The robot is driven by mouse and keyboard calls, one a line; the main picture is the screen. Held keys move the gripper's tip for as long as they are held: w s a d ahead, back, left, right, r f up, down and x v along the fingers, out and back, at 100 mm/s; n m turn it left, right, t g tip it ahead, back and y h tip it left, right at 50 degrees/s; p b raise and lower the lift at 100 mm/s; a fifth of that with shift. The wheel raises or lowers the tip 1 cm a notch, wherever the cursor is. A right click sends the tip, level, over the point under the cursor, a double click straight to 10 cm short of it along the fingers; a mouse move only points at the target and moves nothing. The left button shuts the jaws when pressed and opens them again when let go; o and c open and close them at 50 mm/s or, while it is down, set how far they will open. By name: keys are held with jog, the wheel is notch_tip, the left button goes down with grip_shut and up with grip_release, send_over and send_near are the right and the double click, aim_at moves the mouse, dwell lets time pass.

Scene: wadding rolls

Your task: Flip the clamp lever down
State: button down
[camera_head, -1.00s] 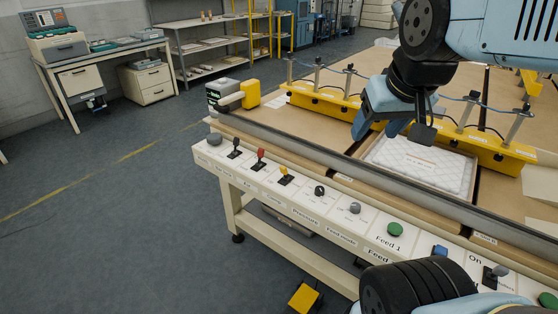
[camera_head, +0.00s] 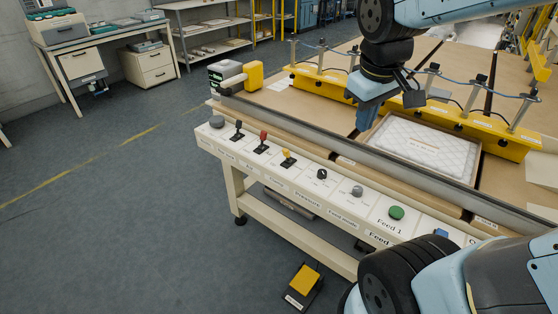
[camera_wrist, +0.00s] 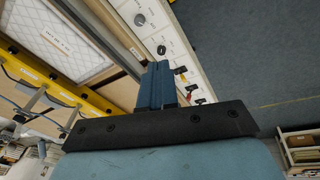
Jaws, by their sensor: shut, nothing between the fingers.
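Three small levers stand on the sloping cream control panel (camera_head: 305,182): a black one (camera_head: 238,129), a red one (camera_head: 263,138) and a yellow one (camera_head: 288,156). The handles point upward. Their labels are too small to read, so I cannot tell which is the clamp lever. The red lever also shows in the wrist view (camera_wrist: 190,88), just right of my fingers. My gripper (camera_head: 366,122) has blue fingers, shut and empty. It is above the bench, behind the panel and to the right of the levers, apart from them. It also shows in the wrist view (camera_wrist: 159,66).
A framed white quilted pad (camera_head: 425,145) lies on the bench right of my gripper. A yellow bar (camera_head: 455,122) with posts and a hose runs behind it. A metal rail (camera_head: 330,140) edges the bench behind the panel. A yellow foot pedal (camera_head: 304,281) sits on the floor.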

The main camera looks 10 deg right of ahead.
jog(key=w+a+f+n+g+h, duration=0.35)
jog(key=w+f+n, duration=0.25)
jog(key=f+n, duration=0.2)
jog(key=n+t+h, duration=1.1)
jog(key=n+t, duration=0.5)
jog(key=n, duration=1.6)
send_near(284, 154)
jog(key=v, duration=0.7)
jog(key=shift+s, duration=0.2)
jog(key=shift+d+f, duration=0.1)
jog(key=shift+f, duration=0.05)
jog(key=x, duration=1.4)
jog(key=shift+r, duration=0.2)
